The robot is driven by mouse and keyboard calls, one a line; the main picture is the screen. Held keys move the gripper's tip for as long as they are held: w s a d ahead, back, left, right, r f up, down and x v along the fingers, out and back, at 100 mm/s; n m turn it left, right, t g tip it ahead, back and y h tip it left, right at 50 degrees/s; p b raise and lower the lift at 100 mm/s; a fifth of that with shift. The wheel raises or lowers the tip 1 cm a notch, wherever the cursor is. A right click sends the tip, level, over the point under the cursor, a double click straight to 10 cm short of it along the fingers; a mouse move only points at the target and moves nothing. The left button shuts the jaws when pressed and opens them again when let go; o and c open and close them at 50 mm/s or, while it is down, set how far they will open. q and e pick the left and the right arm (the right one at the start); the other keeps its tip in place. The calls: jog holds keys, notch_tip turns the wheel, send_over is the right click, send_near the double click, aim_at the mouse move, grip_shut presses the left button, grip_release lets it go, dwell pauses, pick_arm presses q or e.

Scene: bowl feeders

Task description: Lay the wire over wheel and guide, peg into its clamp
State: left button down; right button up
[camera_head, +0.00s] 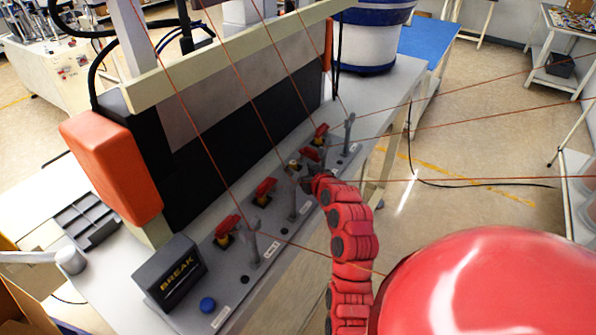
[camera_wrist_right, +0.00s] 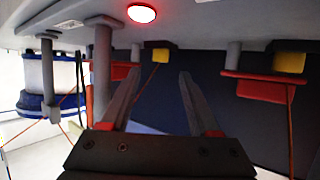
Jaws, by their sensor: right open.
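Several thin orange-red wires run from the cream beam (camera_head: 215,58) down to the grey station panel (camera_head: 232,283), then off to the right. Along the panel stand red clamp pieces, including a front one (camera_head: 228,227) and a second one (camera_head: 265,188), with yellow parts below. Grey upright posts (camera_head: 253,247) stand beside them. My right gripper (camera_head: 304,180) is low among the middle posts; its tips are small and partly hidden. In the right wrist view its two fingers (camera_wrist_right: 158,85) are apart with nothing seen held between them. A red clamp piece (camera_wrist_right: 262,88) shows at the right there. My left gripper is not seen.
A dark box marked BREAK (camera_head: 170,275) and a blue button (camera_head: 208,304) are at the panel's near end. An orange block (camera_head: 112,168) stands at the left. A white-and-blue bowl feeder (camera_head: 368,40) stands behind. Wires stretch across the open space at right.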

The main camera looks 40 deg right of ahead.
jog(key=b+v, duration=0.2)
jog(key=v, duration=0.5)
jog(key=shift+a, duration=0.1)
jog(key=shift+f, duration=0.1)
dwell(0.4)
